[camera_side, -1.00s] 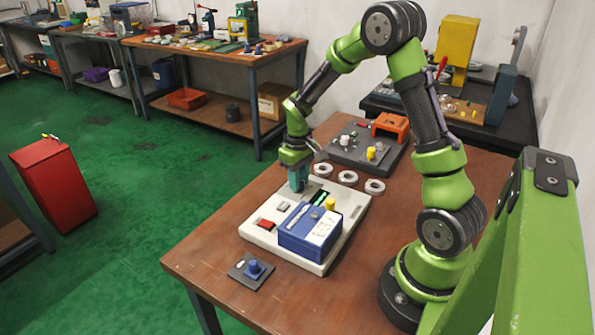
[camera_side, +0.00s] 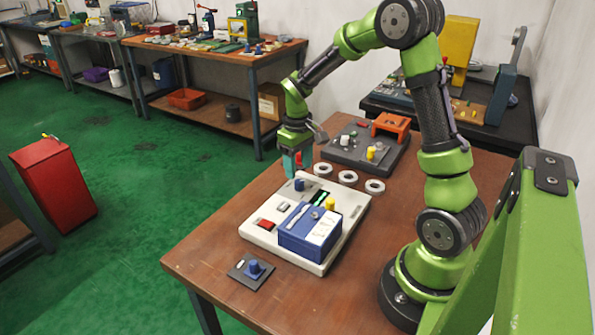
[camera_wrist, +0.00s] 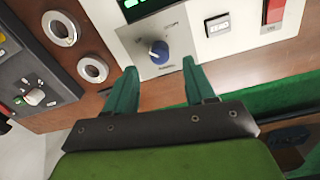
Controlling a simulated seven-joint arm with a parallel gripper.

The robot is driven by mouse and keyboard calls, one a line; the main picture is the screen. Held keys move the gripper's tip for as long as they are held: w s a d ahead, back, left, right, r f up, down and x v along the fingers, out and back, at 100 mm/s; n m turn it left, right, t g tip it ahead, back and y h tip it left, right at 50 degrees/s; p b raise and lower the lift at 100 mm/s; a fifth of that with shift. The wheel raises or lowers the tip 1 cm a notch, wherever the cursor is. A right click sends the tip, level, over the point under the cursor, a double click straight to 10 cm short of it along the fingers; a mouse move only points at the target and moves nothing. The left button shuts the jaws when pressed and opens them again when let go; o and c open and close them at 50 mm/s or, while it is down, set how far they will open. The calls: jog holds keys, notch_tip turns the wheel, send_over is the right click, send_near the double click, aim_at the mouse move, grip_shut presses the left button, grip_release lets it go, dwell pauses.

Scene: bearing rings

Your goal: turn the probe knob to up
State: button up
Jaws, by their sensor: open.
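A round blue knob (camera_side: 299,184) stands at the far left corner of a white console (camera_side: 262,240). In the wrist view the blue knob (camera_wrist: 159,51) sits on a light plate with a pale pointer mark and small printing, too blurred to read. The pointer mark seems to lean to the upper left in that view. My gripper (camera_side: 292,168) hangs above this knob with its fingers down. In the wrist view my gripper (camera_wrist: 160,68) is open and empty, its two teal fingertips apart below the knob in the picture. Which knob is labelled probe cannot be read.
A blue box (camera_side: 306,237) and a yellow knob (camera_side: 330,203) are on the console. Several pale rings (camera_side: 348,178) lie behind it. A dark panel (camera_side: 350,150) with knobs stands farther back. A small plate with another blue knob (camera_side: 254,267) lies in front.

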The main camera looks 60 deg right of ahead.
aim_at(297, 181)
notch_tip(297, 181, up, 12)
jog(key=shift+a, duration=0.25)
jog(key=s+a+r+m+t+y, duration=0.1)
jog(key=s+a+r+t, duration=0.1)
jog(key=s+a, duration=0.4)
jog(key=s+a+r+m+t+y, duration=0.1)
jog(key=s+a+t, duration=0.4)
jog(key=a, duration=0.6)
jog(key=s+r, duration=0.1)
jog(key=s, duration=0.1)
jog(key=shift+s, duration=0.3)
